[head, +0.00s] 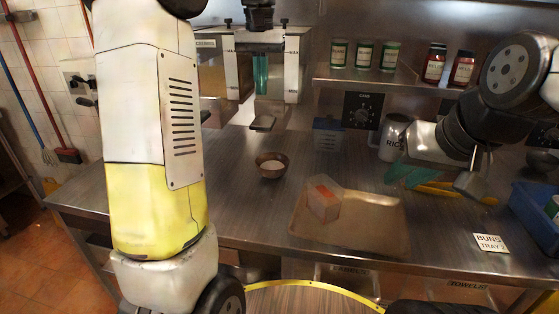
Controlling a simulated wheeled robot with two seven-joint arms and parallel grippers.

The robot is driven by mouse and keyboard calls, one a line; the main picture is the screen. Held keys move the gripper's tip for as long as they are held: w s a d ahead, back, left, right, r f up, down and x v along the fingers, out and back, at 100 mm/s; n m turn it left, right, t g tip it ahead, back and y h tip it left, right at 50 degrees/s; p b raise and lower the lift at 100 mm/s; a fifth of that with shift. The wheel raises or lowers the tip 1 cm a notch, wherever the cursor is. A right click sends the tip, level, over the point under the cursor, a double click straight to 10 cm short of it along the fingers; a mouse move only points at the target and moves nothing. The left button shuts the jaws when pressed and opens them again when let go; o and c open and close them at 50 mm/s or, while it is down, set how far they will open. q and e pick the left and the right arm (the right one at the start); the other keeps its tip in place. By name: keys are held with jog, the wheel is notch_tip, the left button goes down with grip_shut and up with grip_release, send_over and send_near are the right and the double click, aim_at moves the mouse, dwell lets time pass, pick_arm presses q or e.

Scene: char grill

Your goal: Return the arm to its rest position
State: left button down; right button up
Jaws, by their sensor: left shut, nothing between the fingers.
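My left arm's white and yellow link fills the left of the head view. My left gripper (261,76) hangs fingers down at the top centre, in front of the steel dispensers. Its teal fingers are together with nothing between them, above the counter. My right arm comes in from the right edge. My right gripper (407,174) is low over the counter at the right, its teal fingers pointing left, beside the steel RICE canister. Its finger gap is not clear from this angle.
On the counter (237,212) are a small bowl (272,165), a tray (345,232) holding a clear and reddish box (323,200), yellow items (455,190), a BUNS TRAY card (490,243) and a blue crate (535,212). Jars (363,55) line the shelf. The counter's left is clear.

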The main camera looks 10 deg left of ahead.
pick_arm(q)
jog(key=s+d+f+t+h, duration=0.1)
jog(key=s+f+t, duration=0.2)
jog(key=s, duration=0.9)
jog(key=s+d+f+t+h, duration=0.1)
jog(key=s+f+t, duration=0.2)
jog(key=s, duration=0.9)
jog(key=shift+s+f, duration=0.15)
jog(key=shift+f, duration=0.75)
